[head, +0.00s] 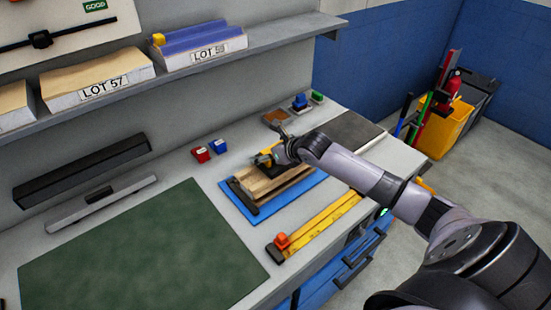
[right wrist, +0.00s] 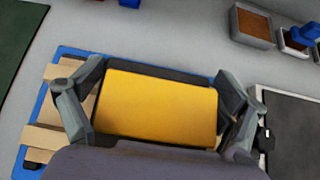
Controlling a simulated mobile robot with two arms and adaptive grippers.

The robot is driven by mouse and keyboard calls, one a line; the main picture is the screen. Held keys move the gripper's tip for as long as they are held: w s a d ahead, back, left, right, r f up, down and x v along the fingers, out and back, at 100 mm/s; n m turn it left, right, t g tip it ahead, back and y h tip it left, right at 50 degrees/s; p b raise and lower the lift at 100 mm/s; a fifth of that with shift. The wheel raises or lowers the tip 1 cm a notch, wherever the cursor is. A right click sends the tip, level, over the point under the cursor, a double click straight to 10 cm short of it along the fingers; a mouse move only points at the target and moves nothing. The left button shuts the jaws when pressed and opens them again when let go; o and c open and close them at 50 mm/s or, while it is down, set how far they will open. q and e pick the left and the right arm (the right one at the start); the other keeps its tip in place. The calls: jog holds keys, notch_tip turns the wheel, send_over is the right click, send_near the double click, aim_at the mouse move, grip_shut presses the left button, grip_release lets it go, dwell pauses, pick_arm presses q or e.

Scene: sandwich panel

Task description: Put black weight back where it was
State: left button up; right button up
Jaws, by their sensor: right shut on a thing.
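My right gripper (head: 268,157) is shut on a block with a black body and a broad yellow top, which I take to be the black weight. In the right wrist view the yellow top (right wrist: 157,105) fills the space between the fingers, with the black edge showing around it. The block is over the wooden panel strips (head: 272,184) on the blue tray (head: 258,216). I cannot tell whether it touches the wood. Its underside is hidden. My left gripper is not in view.
Red (head: 201,154) and blue (head: 218,146) small blocks stand behind the tray. A yellow ruler bar (head: 322,221) lies in front. A dark green mat (head: 135,255) is at left and a dark grey pad (head: 355,133) at right. A shelf (head: 190,66) runs above.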

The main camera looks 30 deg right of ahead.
jog(key=c, duration=0.6)
jog(key=shift+w+r, duration=0.2)
jog(key=shift+r, duration=0.1)
jog(key=shift+c, duration=0.2)
